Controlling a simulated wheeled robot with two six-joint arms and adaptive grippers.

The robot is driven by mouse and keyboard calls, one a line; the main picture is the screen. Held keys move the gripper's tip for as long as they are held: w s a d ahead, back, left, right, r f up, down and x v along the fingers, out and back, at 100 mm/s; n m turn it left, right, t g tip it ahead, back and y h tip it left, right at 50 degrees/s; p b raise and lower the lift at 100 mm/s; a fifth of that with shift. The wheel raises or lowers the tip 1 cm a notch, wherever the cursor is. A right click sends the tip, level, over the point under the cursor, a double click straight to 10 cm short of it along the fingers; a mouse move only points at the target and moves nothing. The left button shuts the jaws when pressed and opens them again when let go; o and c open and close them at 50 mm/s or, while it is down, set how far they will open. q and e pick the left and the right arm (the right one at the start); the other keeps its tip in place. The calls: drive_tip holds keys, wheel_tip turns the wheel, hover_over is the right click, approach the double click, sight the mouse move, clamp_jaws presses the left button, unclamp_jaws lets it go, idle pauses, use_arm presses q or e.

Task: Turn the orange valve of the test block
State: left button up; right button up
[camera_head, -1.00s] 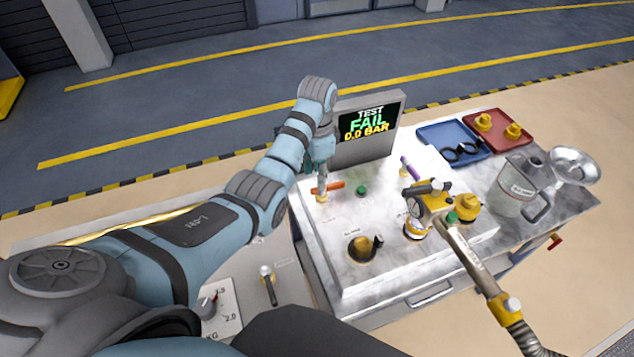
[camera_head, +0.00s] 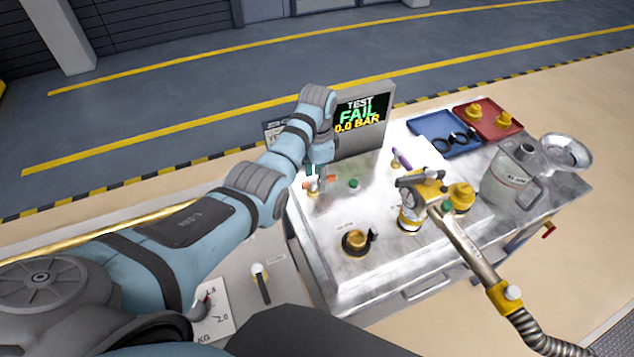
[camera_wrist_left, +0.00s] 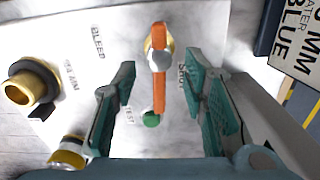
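The orange valve handle (camera_head: 331,184) is a flat bar on a brass stem near the back left of the test block's pale top (camera_head: 320,222). In the left wrist view the handle (camera_wrist_left: 159,88) runs lengthwise, with a round silver cap at its middle. My left gripper (camera_head: 317,185) reaches down over the valve and hides part of it. In the left wrist view its teal-padded fingers (camera_wrist_left: 160,68) stand apart on either side of the bar, with a gap showing on both sides. My right gripper is not in view.
A screen (camera_head: 362,118) reading "TEST FAIL 0.0 BAR" stands behind the block. A green button (camera_head: 353,184), a purple lever (camera_head: 401,158), a brass port (camera_head: 355,241) and a yellow filler nozzle with hose (camera_head: 428,189) are nearby. A jug (camera_head: 507,183) and trays stand at the right.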

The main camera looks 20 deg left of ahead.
use_arm(q)
wheel_tip(320, 180, down, 3)
drive_tip(key=shift+r, duration=0.2)
drive_tip(key=shift+r, duration=0.1)
clamp_jaws()
drive_tip(key=shift+r+n, duration=0.15)
drive_tip(key=shift+n, duration=0.15)
drive_tip(key=shift+w+f, duration=0.1)
drive_tip(key=shift+f, duration=0.1)
unclamp_jaws()
wheel_tip(320, 180, up, 12)
